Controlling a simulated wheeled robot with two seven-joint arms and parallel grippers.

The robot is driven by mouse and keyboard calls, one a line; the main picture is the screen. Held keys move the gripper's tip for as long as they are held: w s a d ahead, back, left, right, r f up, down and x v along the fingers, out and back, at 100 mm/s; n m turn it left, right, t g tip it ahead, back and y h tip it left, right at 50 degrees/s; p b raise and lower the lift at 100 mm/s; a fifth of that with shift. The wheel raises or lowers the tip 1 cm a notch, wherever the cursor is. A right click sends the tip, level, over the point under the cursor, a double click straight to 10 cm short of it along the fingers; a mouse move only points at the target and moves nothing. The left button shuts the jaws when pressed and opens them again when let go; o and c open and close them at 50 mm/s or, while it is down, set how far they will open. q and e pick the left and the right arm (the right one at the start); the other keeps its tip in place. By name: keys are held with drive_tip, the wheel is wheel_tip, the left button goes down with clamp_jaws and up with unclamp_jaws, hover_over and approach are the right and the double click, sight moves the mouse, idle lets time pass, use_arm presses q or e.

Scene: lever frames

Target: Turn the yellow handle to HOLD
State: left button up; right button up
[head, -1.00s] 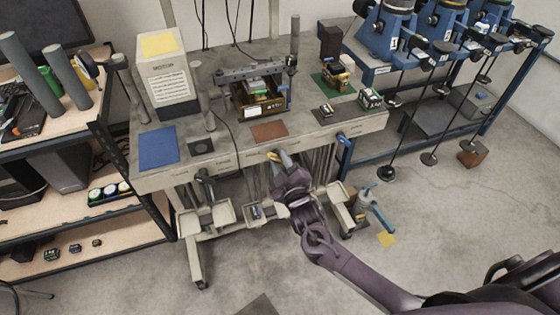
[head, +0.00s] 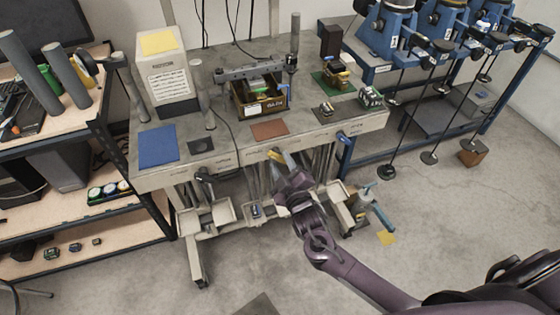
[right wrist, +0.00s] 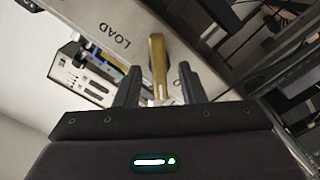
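The yellow handle (head: 276,155) is at the front edge of the workbench. In the right wrist view, the yellow handle (right wrist: 157,62) is a long bar reaching toward my gripper, with the word LOAD on the pale panel to its left. My right gripper (head: 284,164) is at the handle in the head view. In the right wrist view, the fingers of my right gripper (right wrist: 158,82) are apart, with the handle's near end between them and a gap on each side. The HOLD label cannot be made out. My left gripper is not in view.
The workbench (head: 235,150) carries a blue mat (head: 158,147), a brown mat (head: 269,130) and a wooden box (head: 258,102). Pale trays (head: 223,212) are below its front edge. A shelf rack (head: 100,140) stands left. Clear floor lies in front.

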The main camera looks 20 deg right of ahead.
drive_tip(key=s, duration=0.6)
drive_tip(key=shift+s+b, duration=0.15)
drive_tip(key=shift+b, duration=0.3)
drive_tip(key=shift+d, duration=0.1)
drive_tip(key=s+d+f+m+g, duration=0.1)
drive_tip(key=s+d+f+g, duration=0.2)
drive_tip(key=f, duration=0.6)
drive_tip(key=s+d+f+m+g+h, duration=0.15)
drive_tip(key=s+f, duration=0.25)
drive_tip(key=f, duration=0.5)
drive_tip(key=s+d+f+g, duration=0.1)
drive_tip(key=s+f+g, duration=0.25)
drive_tip(key=f, duration=0.55)
drive_tip(key=s+f+m+g, duration=0.1)
drive_tip(key=s+f+g, duration=0.2)
drive_tip(key=s+f, duration=0.3)
drive_tip(key=s+f+m+g, duration=0.2)
drive_tip(key=s+f, duration=0.4)
drive_tip(key=s, duration=0.8)
drive_tip(key=s+f+m+g, duration=0.1)
drive_tip(key=s+f+g, duration=0.3)
drive_tip(key=s, duration=0.6)
wheel_tip(320, 180, down, 2)
drive_tip(key=shift+s+a+f+m+y, duration=0.15)
drive_tip(key=shift+s+m+y, duration=0.1)
drive_tip(key=shift+m+y, duration=0.15)
